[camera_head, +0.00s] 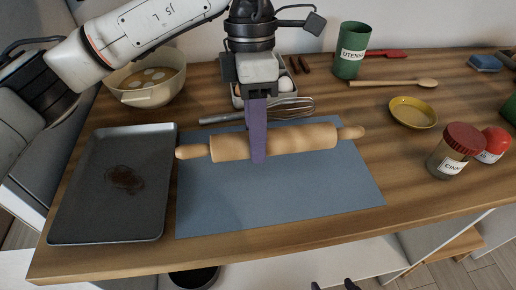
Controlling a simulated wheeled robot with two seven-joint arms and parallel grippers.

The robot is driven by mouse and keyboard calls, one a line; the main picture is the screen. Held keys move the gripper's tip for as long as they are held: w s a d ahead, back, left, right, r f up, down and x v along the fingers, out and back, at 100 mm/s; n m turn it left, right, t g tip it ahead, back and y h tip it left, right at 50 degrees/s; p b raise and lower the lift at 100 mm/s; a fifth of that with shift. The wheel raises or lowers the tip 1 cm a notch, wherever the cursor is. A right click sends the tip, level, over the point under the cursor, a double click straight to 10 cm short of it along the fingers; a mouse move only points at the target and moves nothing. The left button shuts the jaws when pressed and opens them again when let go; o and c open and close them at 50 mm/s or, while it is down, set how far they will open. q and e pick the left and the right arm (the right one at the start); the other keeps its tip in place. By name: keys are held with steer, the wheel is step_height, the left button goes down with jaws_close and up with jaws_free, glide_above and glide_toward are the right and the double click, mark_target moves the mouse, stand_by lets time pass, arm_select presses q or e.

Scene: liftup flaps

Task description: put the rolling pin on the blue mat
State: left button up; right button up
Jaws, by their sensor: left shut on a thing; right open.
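The wooden rolling pin (300,139) lies level across the upper part of the blue mat (280,200). Its left handle reaches the mat's left edge and its right handle is near the mat's upper right edge. I cannot tell whether it touches the mat or is held just above it. My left gripper (258,158) comes down from above and is shut on the pin near its middle, with a purple finger in front of it. My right gripper (333,285) shows only as dark tips at the bottom edge, apart and empty.
A dark baking tray (75,210) with a brown stain lies left of the mat. A whisk (220,117) lies just behind the pin. A bowl (150,95), green utensil pot (349,65), wooden spoon (385,83), yellow dish (412,122) and cinnamon jar (448,158) stand around. The mat's front is clear.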

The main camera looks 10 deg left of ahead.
arm_select(q)
steer(key=shift+w+f, duration=0.1)
steer(key=shift+f, duration=1.95)
steer(key=shift+f, duration=0.1)
steer(key=o, duration=1.3)
steer(key=shift+f, duration=0.1)
steer(key=r, duration=0.4)
steer(key=w+r, duration=0.1)
steer(key=r, duration=0.3)
steer(key=w+r, duration=0.1)
steer(key=r, duration=0.3)
steer(key=shift+w+a+r+p, duration=0.1)
steer(key=shift+a+p, duration=0.2)
